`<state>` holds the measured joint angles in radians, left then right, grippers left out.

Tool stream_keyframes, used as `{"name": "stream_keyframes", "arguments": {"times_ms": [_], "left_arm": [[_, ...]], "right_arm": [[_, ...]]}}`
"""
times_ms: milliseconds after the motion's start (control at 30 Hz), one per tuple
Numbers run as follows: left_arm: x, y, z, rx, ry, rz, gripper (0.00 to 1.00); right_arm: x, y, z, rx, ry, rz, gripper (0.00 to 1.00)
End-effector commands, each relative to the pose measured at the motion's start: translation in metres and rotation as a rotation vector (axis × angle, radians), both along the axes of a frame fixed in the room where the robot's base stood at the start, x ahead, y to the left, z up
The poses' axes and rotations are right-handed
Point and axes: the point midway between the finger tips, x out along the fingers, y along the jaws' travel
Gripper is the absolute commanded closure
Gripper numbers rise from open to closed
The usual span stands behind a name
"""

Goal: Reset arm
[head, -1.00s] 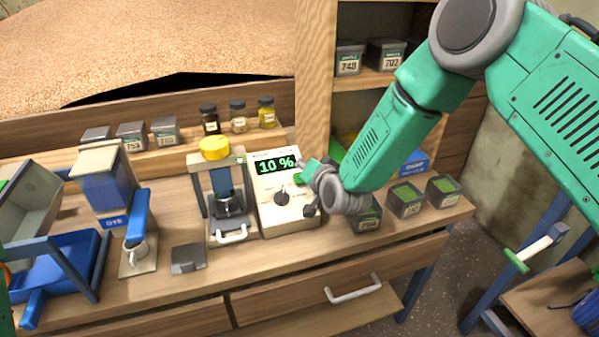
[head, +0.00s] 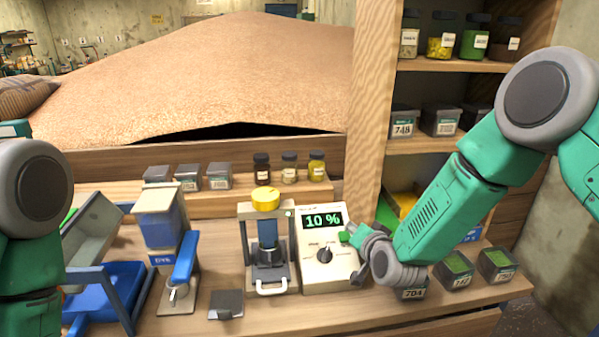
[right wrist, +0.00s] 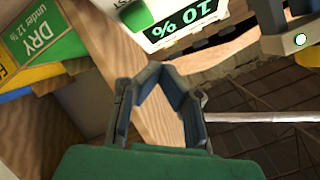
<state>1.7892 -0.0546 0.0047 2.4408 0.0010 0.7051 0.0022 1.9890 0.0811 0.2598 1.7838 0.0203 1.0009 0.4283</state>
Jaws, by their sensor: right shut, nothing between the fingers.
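My right arm reaches in from the right in the head view. Its gripper (head: 352,240) is beside the right edge of a white meter (head: 313,278) that reads "10 %". In the right wrist view the right gripper (right wrist: 163,72) has its fingers brought together, with nothing held. The meter (right wrist: 165,28) shows upside down beyond the fingertips; I cannot tell whether they touch it. Part of my left arm (head: 35,215) shows at the left edge of the head view. Its gripper is out of the picture.
A press with a yellow knob (head: 265,198) stands left of the meter. A blue-handled device (head: 160,225) and a blue tray (head: 112,288) are farther left. Dark tins (head: 455,270) are close to my right wrist. A wooden shelf post (head: 372,110) rises behind.

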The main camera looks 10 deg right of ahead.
Motion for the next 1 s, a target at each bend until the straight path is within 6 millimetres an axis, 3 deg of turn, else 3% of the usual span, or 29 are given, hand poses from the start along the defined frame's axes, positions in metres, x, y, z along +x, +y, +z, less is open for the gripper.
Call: {"name": "stream_keyframes", "arguments": {"times_ms": [167, 300, 400, 600, 800, 867, 900, 1000], "left_arm": [[0.0, 0.0, 0.0, 0.0, 0.0, 0.0, 1.0], [0.0, 0.0, 0.0, 0.0, 0.0, 0.0, 1.0], [0.0, 0.0, 0.0, 0.0, 0.0, 0.0, 1.0], [0.0, 0.0, 0.0, 0.0, 0.0, 0.0, 1.0], [0.0, 0.0, 0.0, 0.0, 0.0, 0.0, 1.0], [0.0, 0.0, -0.001, 0.0, 0.0, 0.0, 1.0], [0.001, 0.0, -0.019, 0.0, -0.002, 0.0, 1.0], [-0.001, 0.0, -0.043, 0.0, 0.001, 0.0, 1.0]], "right_arm": [[-0.07, -0.01, -0.073, -0.113, 0.207, 0.067, 1.0], [-0.159, -0.027, -0.135, -0.228, 0.432, 0.153, 1.0], [-0.227, -0.041, -0.167, -0.301, 0.593, 0.223, 1.0], [-0.355, -0.068, -0.195, -0.408, 0.88, 0.359, 1.0], [-0.456, -0.09, -0.192, -0.465, 1.106, 0.476, 1.0], [-0.483, -0.095, -0.188, -0.477, 1.169, 0.51, 1.0], [-0.471, -0.092, -0.207, -0.488, 1.139, 0.513, 1.0], [-0.462, -0.089, -0.23, -0.508, 1.118, 0.526, 1.0]]}}
